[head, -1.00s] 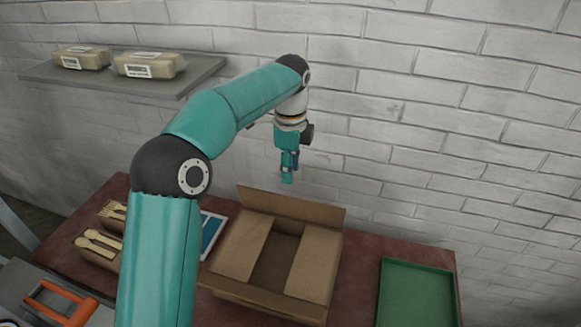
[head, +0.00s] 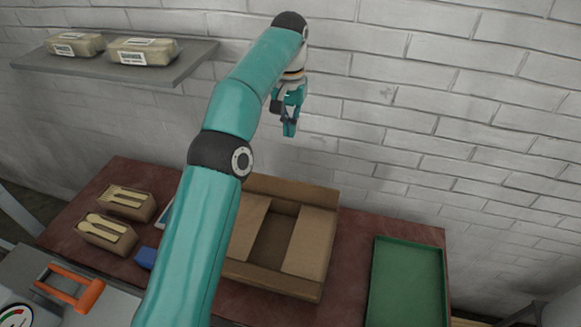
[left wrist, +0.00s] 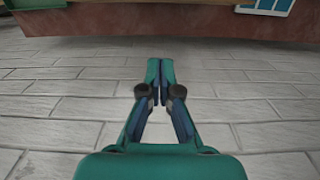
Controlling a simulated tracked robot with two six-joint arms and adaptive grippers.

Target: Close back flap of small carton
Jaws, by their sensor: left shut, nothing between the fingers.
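The small open carton (head: 316,262) stands on the table, its left and right flaps folded inward with a gap between them. Its back flap (head: 290,189) stands up along the rear edge. My left gripper (head: 289,132) is above and behind the carton, near the brick wall, pointing down. It is shut, empty and apart from the flap. In the left wrist view its fingers (left wrist: 160,68) are together with the wall behind them. My left arm covers the carton's left side. My right gripper is not in view.
A green tray (head: 406,285) lies right of the carton. Two small boxes of wooden cutlery, one of them here (head: 107,235), and a blue object (head: 146,258) are to the left. A wall shelf (head: 185,68) holds two packages. The dark red table (head: 346,275) shows bare between carton and tray.

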